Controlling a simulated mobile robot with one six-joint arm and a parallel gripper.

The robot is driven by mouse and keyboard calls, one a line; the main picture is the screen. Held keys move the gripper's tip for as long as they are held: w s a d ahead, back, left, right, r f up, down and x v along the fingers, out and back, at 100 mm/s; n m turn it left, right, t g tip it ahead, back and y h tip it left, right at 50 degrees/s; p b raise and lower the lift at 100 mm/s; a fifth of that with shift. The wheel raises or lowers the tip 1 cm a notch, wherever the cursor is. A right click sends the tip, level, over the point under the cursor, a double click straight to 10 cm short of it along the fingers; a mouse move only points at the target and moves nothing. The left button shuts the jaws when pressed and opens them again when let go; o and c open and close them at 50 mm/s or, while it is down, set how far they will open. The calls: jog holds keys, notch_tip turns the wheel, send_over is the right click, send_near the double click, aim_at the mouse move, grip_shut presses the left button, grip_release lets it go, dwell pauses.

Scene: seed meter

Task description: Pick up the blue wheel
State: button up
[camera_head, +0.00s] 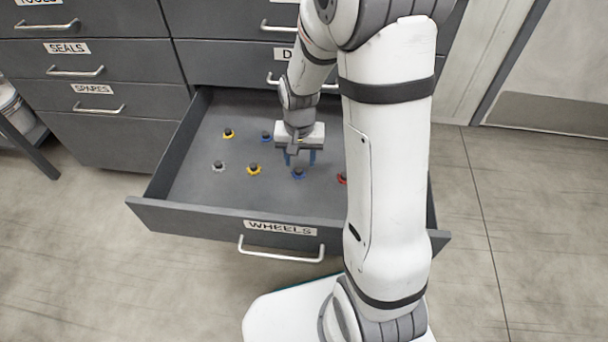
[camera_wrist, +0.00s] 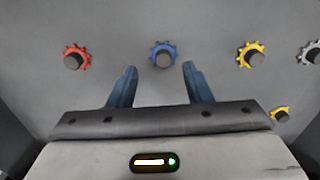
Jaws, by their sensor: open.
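Two blue toothed wheels lie on the drawer floor in the head view: a nearer one (camera_head: 298,174) and a farther one (camera_head: 266,136). Each has a dark hub. In the wrist view one blue wheel (camera_wrist: 162,54) shows just beyond the fingertips, lined up with the gap between them; by its neighbours it is the nearer one. My gripper (camera_head: 299,159) points down into the drawer, with its blue fingers apart and nothing between them. It also shows in the wrist view (camera_wrist: 159,68). The farther blue wheel is not seen in the wrist view.
The open WHEELS drawer (camera_head: 190,209) has raised walls around its floor. Other wheels lie there: a red one (camera_head: 342,178), a near yellow one (camera_head: 253,170), a far yellow one (camera_head: 228,133) and a grey one (camera_head: 218,166). My arm hides the drawer's right part.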

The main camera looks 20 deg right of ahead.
aim_at(299, 170)
jog(key=f+b, duration=0.1)
jog(key=f, duration=0.3)
jog(key=shift+a+b, duration=0.2)
jog(key=shift+b, duration=0.2)
jog(key=shift+r, duration=0.1)
jog(key=shift+c, duration=0.2)
grip_shut()
